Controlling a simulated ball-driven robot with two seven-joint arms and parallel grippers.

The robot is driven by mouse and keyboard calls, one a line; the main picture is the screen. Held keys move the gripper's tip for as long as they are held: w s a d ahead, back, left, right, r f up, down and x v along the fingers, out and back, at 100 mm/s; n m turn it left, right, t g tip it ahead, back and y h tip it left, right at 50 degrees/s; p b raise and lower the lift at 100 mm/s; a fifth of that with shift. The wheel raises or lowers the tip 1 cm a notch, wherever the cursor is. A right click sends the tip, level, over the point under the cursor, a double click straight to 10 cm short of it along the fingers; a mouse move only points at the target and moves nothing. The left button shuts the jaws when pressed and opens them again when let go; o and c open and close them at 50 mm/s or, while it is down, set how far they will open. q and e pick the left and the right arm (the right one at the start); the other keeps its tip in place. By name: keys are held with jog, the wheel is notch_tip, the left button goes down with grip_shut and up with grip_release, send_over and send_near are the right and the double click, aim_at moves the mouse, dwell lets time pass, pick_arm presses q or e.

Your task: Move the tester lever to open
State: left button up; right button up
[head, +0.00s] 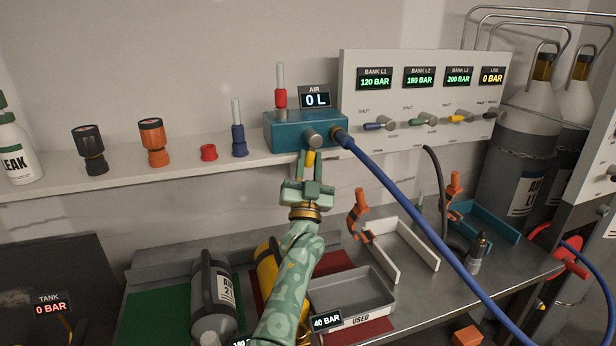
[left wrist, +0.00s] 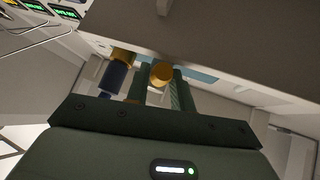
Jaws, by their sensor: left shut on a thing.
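The tester is a teal box (head: 290,131) on the shelf, with a display reading AIR 0 L (head: 315,98). Its lever (head: 310,158) has a yellow end and hangs down from a grey round pivot (head: 312,138) on the box front. My left gripper (head: 309,177) reaches up from below and is shut on the lever. In the left wrist view the lever's round yellow end (left wrist: 162,74) shows between the two green fingers (left wrist: 157,90). My right gripper is not in view.
A blue hose (head: 400,198) leaves the tester's brass fitting just right of the lever and runs down right. A red-capped clear tube (head: 280,92) stands on the tester. A white gauge panel (head: 400,75) with several small levers is at right. Bottles and trays lie on the bench below.

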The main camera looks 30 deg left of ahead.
pick_arm(q)
jog(key=shift+w+d+f+n+g+y+b, duration=0.15)
jog(key=shift+n+y+b, duration=0.15)
jog(key=shift+n+y, duration=0.2)
jog(key=shift+f+n+g+y+b, duration=0.1)
jog(key=shift+n+y+b, duration=0.2)
jog(key=shift+n, duration=0.2)
jog(key=shift+w+d+f+n+g+y+b, duration=0.15)
jog(key=shift+n+y+b, duration=0.1)
jog(key=shift+n+y, duration=0.25)
jog(key=shift+r, duration=0.15)
jog(key=o, duration=1)
jog(key=shift+r, duration=0.1)
